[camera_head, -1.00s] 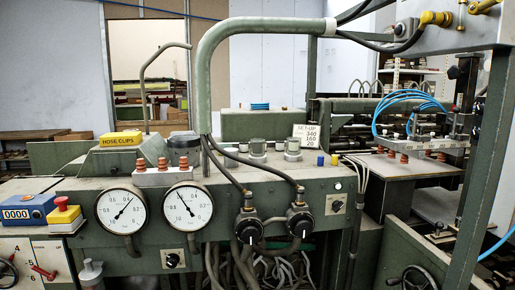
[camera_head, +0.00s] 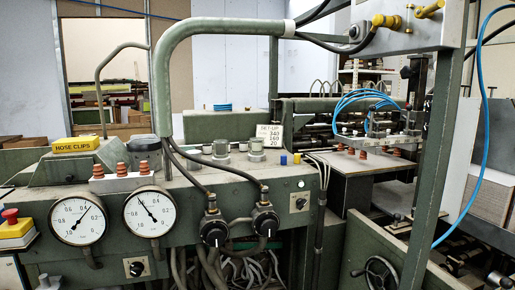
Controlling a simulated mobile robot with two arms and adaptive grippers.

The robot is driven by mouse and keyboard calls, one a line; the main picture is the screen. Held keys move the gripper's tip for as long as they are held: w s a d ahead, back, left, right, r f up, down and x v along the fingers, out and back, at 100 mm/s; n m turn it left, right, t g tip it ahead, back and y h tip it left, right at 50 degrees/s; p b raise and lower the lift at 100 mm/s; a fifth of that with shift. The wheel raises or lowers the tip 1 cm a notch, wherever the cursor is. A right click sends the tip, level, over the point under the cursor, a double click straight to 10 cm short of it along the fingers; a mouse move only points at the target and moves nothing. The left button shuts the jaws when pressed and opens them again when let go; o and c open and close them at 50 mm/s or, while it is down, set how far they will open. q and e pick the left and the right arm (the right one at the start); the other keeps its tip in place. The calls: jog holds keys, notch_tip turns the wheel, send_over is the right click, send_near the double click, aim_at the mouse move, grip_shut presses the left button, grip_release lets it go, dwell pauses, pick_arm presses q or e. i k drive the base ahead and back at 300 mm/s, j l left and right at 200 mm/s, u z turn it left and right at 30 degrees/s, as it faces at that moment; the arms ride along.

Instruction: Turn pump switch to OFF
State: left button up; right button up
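The green machine's front panel (camera_head: 190,190) faces me. A black rotary switch on a pale plate (camera_head: 136,267) sits low on the panel, under the gauges. A second small black rotary switch on a pale plate (camera_head: 299,202) sits further right. Their lettering is too small to read, so I cannot tell which is the pump switch or where each points. Two larger black knobs, left (camera_head: 214,232) and right (camera_head: 264,221), have hoses running to them. Neither of my grippers is in view.
Two round gauges, left (camera_head: 78,220) and right (camera_head: 150,213), are on the panel. A red push button on a yellow box (camera_head: 14,226) is at the left edge. A green upright post (camera_head: 432,165) and a handwheel (camera_head: 381,274) stand at the right.

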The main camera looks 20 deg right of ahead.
aim_at(300, 202)
jog(key=z, duration=0.3)
jog(key=i+l+z, duration=0.2)
jog(key=z, duration=0.25)
jog(key=i+l+z, duration=0.15)
jog(key=z, duration=0.3)
jog(key=i+z, duration=0.3)
jog(key=z, duration=0.15)
jog(key=i, duration=0.15)
